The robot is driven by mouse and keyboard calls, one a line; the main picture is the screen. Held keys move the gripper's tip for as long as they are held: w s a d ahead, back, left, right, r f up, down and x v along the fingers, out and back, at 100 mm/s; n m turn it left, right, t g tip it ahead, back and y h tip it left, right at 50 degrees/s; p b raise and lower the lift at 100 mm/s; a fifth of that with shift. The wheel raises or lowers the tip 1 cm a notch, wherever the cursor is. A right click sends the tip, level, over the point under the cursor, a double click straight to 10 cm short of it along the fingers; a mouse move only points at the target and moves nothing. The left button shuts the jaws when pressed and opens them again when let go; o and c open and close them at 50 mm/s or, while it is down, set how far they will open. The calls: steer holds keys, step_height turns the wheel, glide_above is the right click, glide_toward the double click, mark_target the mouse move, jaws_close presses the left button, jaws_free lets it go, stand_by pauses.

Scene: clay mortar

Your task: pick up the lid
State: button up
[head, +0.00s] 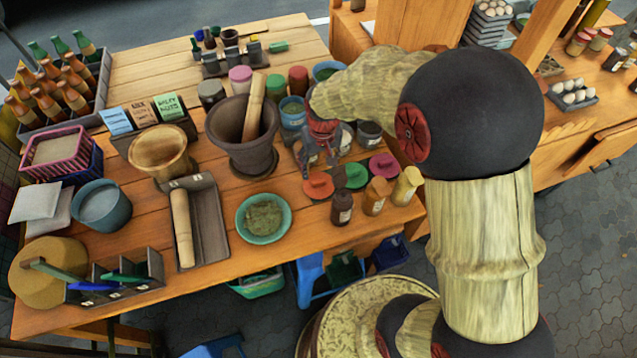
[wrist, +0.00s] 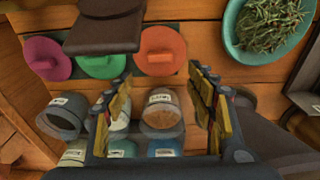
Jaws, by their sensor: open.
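Three round lids with raised handles lie in a row on the wooden table: an orange lid (head: 318,185), a green lid (head: 355,176) and a magenta lid (head: 384,166). In the wrist view the orange lid (wrist: 160,48) is nearest the line of my fingers, with the green lid (wrist: 101,62) and magenta lid (wrist: 47,59) to its left. My gripper (head: 322,152) is open and empty, just behind the orange lid in the head view. In the wrist view its fingers (wrist: 158,82) are spread either side of an open jar (wrist: 162,117). I cannot tell its height above the table.
A bowl of herbs (head: 263,218) stands left of the orange lid. A large mortar with pestle (head: 243,135) stands behind it. Small dark, orange and yellow bottles (head: 376,197) stand near the front edge. Several open jars (wrist: 62,118) crowd around my fingers.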

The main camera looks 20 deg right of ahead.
mark_target(319, 181)
step_height(319, 181, down, 8)
steer(key=b, duration=0.3)
steer(key=shift+w+f, duration=0.1)
steer(key=shift+w, duration=0.05)
steer(key=c, duration=0.3)
steer(key=c, duration=0.7)
steer(key=shift+c, duration=0.2)
